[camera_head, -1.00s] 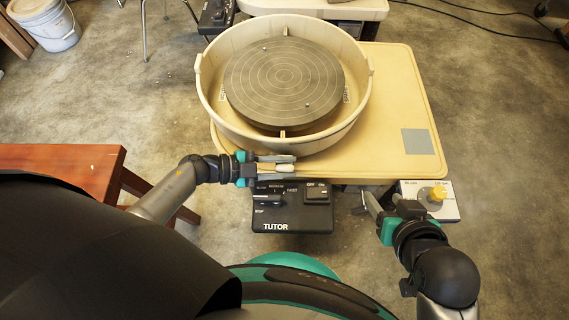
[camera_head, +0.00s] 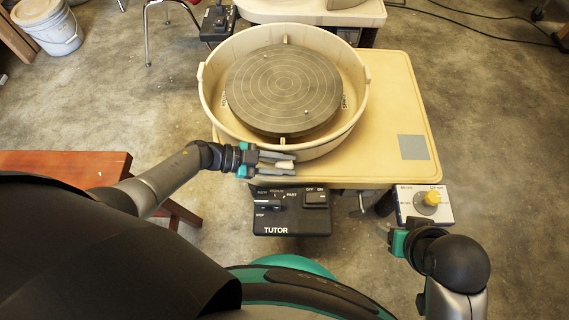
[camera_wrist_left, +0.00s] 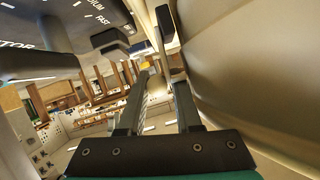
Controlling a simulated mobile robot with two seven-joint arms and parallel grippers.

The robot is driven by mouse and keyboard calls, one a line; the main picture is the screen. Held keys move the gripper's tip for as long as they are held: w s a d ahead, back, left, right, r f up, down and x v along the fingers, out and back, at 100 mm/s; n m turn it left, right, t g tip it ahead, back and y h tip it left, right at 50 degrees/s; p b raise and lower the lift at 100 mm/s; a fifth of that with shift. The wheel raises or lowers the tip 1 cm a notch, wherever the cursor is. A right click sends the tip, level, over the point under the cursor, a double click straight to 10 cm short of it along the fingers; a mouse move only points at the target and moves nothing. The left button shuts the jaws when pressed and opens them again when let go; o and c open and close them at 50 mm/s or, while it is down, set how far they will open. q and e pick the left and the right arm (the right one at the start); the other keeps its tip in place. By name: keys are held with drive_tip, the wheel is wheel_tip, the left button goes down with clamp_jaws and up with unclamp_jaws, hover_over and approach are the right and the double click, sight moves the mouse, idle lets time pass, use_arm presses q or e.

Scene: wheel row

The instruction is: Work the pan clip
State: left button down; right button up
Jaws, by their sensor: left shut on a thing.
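The splash pan (camera_head: 212,113) is a round cream tub around a dark wheel head (camera_head: 283,90). A small cream piece, which I take as the pan clip (camera_head: 284,165), sits at the front of the pan, low on its outer wall. My left gripper (camera_head: 289,162) reaches in from the left and is shut on this clip, its fingers partly covering it. In the left wrist view the pan wall (camera_wrist_left: 250,70) fills the right side beside the fingers. My right gripper (camera_head: 384,234) is empty at the lower right, away from the pan; its finger gap is unclear.
A black control box (camera_head: 292,222) marked TUTOR hangs just below the left gripper. A white box with a yellow knob (camera_head: 431,198) stands near the right gripper. The cream wheel table (camera_head: 390,110) has free room on the right. A reddish wooden table (camera_head: 60,165) is at left.

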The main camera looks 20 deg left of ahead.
use_arm(q)
drive_tip(key=shift+w+a, duration=0.1)
use_arm(e)
drive_tip(key=shift+f, duration=0.2)
use_arm(q)
drive_tip(key=c, duration=0.7)
unclamp_jaws()
drive_tip(key=shift+w+r, duration=0.1)
use_arm(e)
drive_tip(key=shift+a, duration=0.1)
